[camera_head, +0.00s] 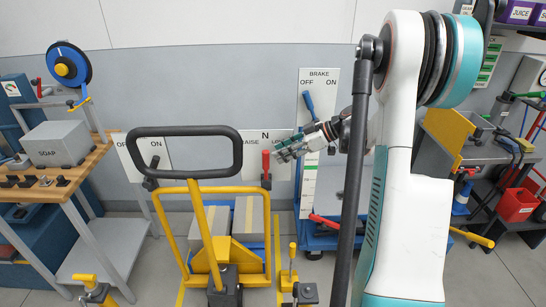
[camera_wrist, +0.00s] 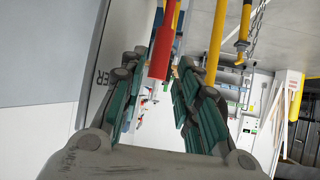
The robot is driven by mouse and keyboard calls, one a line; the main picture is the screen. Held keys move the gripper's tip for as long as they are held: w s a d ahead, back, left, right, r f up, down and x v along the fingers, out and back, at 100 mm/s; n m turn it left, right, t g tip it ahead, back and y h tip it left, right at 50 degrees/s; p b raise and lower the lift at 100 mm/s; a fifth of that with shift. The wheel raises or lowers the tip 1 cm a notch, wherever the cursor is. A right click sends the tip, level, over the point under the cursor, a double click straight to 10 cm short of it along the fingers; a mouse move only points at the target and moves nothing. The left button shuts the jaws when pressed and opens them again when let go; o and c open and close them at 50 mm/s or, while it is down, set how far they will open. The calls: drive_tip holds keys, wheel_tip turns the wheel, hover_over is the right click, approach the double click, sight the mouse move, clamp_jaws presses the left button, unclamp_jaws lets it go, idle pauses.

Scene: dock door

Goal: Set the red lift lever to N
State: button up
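The fingers are apart in the wrist view (camera_wrist: 150,85), and I see no clear contact with the lever.
The truck's black handle loop (camera_head: 185,133) stands just left of the lever. A blue brake lever (camera_head: 309,103) on a white BRAKE panel (camera_head: 307,180) is behind my gripper. A wooden bench (camera_head: 50,180) with a SOAP box (camera_head: 56,144) is at the left.

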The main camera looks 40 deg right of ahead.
drive_tip(key=v, duration=0.6)
drive_tip(key=shift+s+d, duration=0.1)
idle(0.3)
